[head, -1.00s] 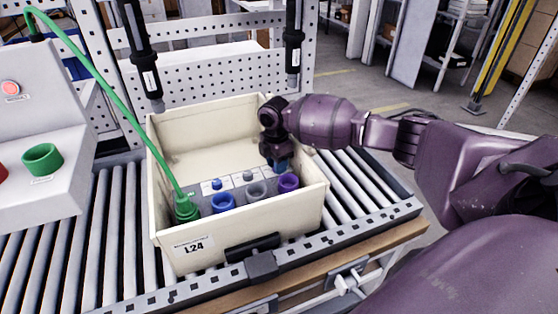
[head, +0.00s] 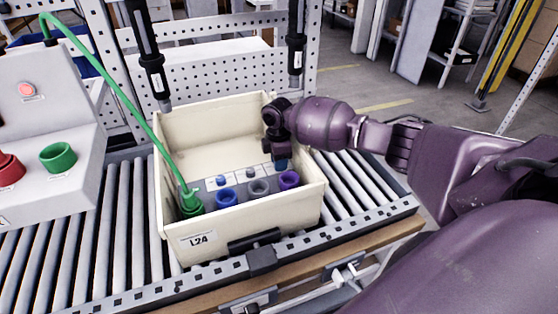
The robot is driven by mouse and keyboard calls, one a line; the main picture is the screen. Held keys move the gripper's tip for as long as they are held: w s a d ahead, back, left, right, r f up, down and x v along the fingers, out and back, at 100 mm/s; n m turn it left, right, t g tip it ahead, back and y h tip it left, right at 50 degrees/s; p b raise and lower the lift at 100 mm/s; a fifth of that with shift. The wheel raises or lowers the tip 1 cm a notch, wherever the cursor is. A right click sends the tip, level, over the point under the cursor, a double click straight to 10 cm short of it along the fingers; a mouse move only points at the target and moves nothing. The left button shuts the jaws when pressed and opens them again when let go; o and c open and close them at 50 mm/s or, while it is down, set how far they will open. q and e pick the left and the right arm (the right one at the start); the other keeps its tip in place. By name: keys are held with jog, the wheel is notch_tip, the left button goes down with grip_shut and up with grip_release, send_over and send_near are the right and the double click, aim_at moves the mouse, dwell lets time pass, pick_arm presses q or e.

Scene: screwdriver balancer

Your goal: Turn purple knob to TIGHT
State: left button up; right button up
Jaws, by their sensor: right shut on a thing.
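The purple ring-shaped socket (head: 289,180) is at the right end of a row on the grey panel inside the cream crate (head: 195,245). My right gripper (head: 280,158) points down into the crate just behind this ring. My left gripper is not in view.
A blue ring (head: 225,197), a grey ring (head: 258,188) and a green connector with a green hose (head: 190,203) share the panel. Two black screwdrivers (head: 152,70) (head: 296,45) hang above. The crate sits on rollers (head: 90,215). A control box (head: 45,130) stands left.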

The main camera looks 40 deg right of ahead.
jog(key=o, duration=0.9)
jog(key=r, duration=0.7)
jog(key=r+p, duration=0.1)
jog(key=r, duration=0.2)
jog(key=shift+w+d+r, duration=0.1)
jog(key=shift+w+r, duration=0.2)
jog(key=shift+r, duration=0.1)
